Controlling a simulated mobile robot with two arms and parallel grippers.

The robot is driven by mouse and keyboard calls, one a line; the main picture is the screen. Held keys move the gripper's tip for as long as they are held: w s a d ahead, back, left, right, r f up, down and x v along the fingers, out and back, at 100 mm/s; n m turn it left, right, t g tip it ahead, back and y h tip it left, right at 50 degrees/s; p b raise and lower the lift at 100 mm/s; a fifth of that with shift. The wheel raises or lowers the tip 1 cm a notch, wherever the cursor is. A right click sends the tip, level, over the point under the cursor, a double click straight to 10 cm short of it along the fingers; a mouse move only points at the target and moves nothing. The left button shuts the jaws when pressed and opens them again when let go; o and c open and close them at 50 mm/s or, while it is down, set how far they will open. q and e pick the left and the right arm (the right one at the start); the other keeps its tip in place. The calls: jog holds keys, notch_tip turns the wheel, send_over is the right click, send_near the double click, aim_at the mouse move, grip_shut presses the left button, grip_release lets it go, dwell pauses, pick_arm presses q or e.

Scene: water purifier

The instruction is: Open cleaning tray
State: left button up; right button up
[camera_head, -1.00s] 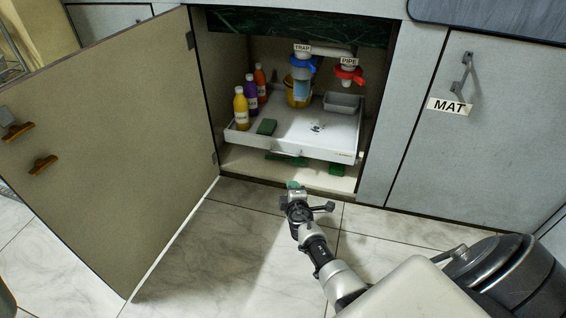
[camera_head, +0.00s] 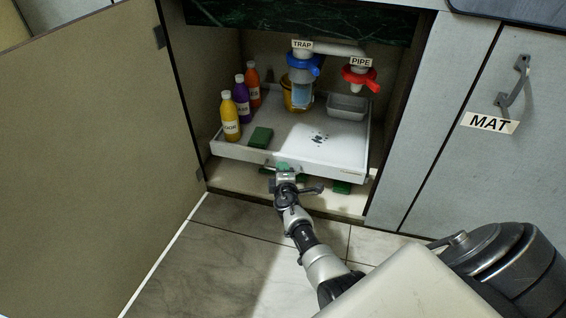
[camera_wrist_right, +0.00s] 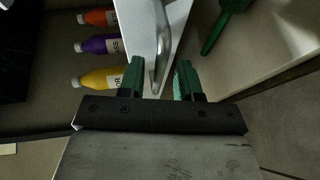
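The white cleaning tray (camera_head: 338,157) sits inside the open cabinet, holding bottles, a green sponge and containers. Its metal handle (camera_wrist_right: 161,50) is on the front face and lies between my right gripper's fingers in the wrist view. My right gripper (camera_head: 283,168) is at the front of the tray in the head view. Its green-tipped fingers (camera_wrist_right: 160,80) are open, one on each side of the handle, with gaps visible. My left gripper is not in view.
Yellow (camera_head: 231,118), purple (camera_head: 243,98) and orange (camera_head: 253,86) bottles stand at the tray's left. The blue trap (camera_head: 303,65) and red-valved pipe (camera_head: 359,76) hang above. The open cabinet door (camera_head: 90,150) stands left. Green items lie on the cabinet floor (camera_head: 330,200).

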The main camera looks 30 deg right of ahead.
jog(key=shift+w+d, duration=0.15)
jog(key=shift+w, duration=0.25)
jog(key=shift+c, duration=0.3)
grip_shut()
jog(key=shift+s, duration=0.15)
